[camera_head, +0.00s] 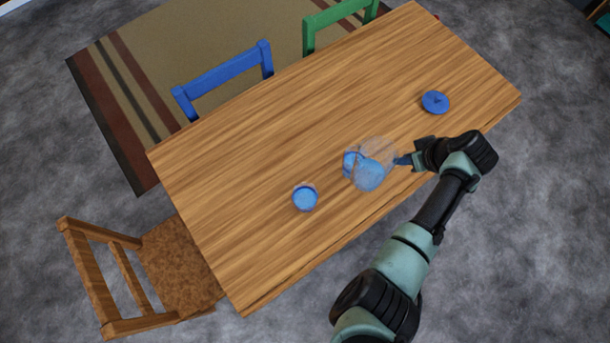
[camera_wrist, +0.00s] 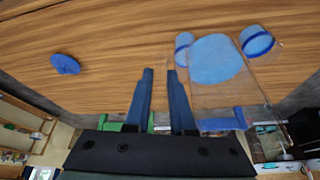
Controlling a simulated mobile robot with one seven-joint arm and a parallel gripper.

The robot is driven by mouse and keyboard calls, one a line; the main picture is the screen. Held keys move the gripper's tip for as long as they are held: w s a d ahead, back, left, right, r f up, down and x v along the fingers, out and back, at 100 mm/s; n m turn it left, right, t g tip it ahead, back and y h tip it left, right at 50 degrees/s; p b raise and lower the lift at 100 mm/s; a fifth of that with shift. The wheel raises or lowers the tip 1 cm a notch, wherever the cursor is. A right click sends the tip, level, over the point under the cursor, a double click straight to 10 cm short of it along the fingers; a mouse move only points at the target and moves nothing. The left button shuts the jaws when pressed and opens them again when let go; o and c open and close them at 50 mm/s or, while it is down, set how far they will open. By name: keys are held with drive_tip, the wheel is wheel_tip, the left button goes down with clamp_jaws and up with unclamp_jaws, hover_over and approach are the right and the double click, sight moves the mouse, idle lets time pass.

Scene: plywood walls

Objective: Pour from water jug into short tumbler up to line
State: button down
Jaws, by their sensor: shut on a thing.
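A clear water jug (camera_head: 372,168) with pale blue water is at my gripper (camera_head: 404,160), right of the table's middle. It also shows in the wrist view (camera_wrist: 218,60), right of my gripper's fingers (camera_wrist: 160,72). The fingers are shut on the jug, seemingly at its side; the clear handle is hard to make out. One tumbler (camera_head: 349,161) is partly hidden by the jug's left side; it also shows in the wrist view (camera_wrist: 183,42). A second tumbler (camera_head: 305,198) stands apart to the left. Both look blue inside, with a dark blue ring. I cannot tell which is shorter, or the jug's tilt.
A blue lid-like disc (camera_head: 435,102) lies on the wooden table (camera_head: 250,170) at the right. A blue chair (camera_head: 225,78) and a green chair (camera_head: 338,18) stand along the far edge, a wooden chair (camera_head: 150,270) at the left. The table's far middle is clear.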

drive_tip(key=shift+d, duration=0.1)
wheel_tip(320, 180, up, 7)
drive_tip(key=p, duration=0.6)
